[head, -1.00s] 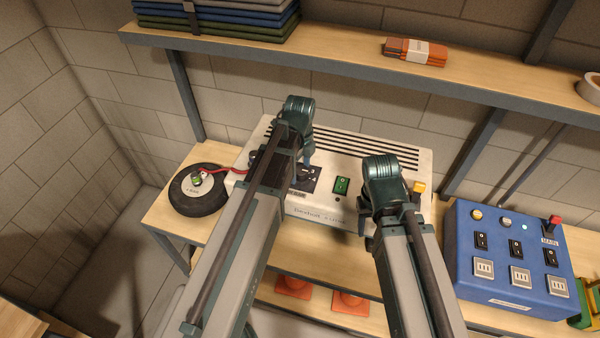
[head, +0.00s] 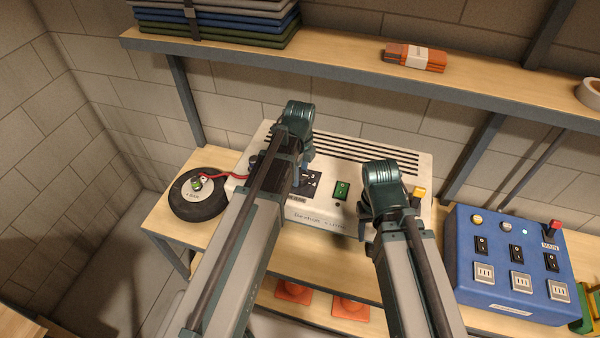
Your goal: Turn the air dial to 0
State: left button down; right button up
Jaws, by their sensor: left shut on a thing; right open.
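A cream-white machine (head: 318,217) with a slotted top stands on the workbench. Its front has a dark dial panel (head: 312,183) with pale numerals, partly covered by my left arm. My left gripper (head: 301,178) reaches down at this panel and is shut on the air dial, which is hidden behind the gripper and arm. The dial's pointer and setting cannot be read. My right gripper (head: 367,230) is open and empty in front of the machine's right part; its fingers are mostly hidden.
A green switch (head: 342,190) and a yellow part (head: 418,193) are on the machine. A black wheel (head: 198,194) with a red hose lies at left. A blue switch box (head: 510,265) stands at right. A shelf (head: 340,60) runs above; orange cones (head: 350,306) sit below.

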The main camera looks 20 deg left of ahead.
pick_arm(q)
jog(key=n, duration=0.3)
jog(key=shift+n, duration=0.4)
jog(key=n, duration=0.4)
jog(key=shift+s+n, duration=0.15)
jog(key=shift+n, duration=0.15)
jog(key=n, duration=0.4)
jog(key=shift+n, duration=0.3)
jog(key=n, duration=0.4)
jog(key=shift+s+d, duration=0.1)
jog(key=shift+d, duration=0.05)
jog(key=n, duration=0.5)
jog(key=shift+d, duration=0.1)
jog(key=n, duration=0.4)
jog(key=shift+n, duration=0.3)
jog(key=n, duration=0.4)
jog(key=shift+d, duration=0.1)
jog(key=n, duration=0.4)
jog(key=shift+n, duration=0.5)
